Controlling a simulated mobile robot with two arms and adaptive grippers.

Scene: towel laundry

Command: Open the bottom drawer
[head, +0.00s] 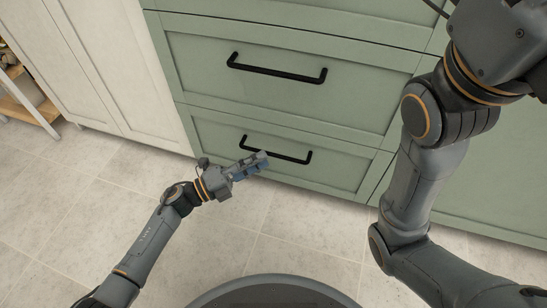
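The bottom drawer (333,169) is a pale green panel low in the cabinet, just above the floor, and it looks closed. Its black bar handle (285,155) runs across its upper part. My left gripper (263,162) is at the left part of this handle and covers some of it. I cannot tell whether the fingers touch the handle or whether they are open. My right arm rises along the right side, and its gripper is outside the view.
A wider green drawer (200,66) with a black handle (277,72) is above and looks closed. White cabinet doors (110,60) stand to the left. A wooden shelf rack (28,100) is at the far left. The tiled floor (75,195) is clear.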

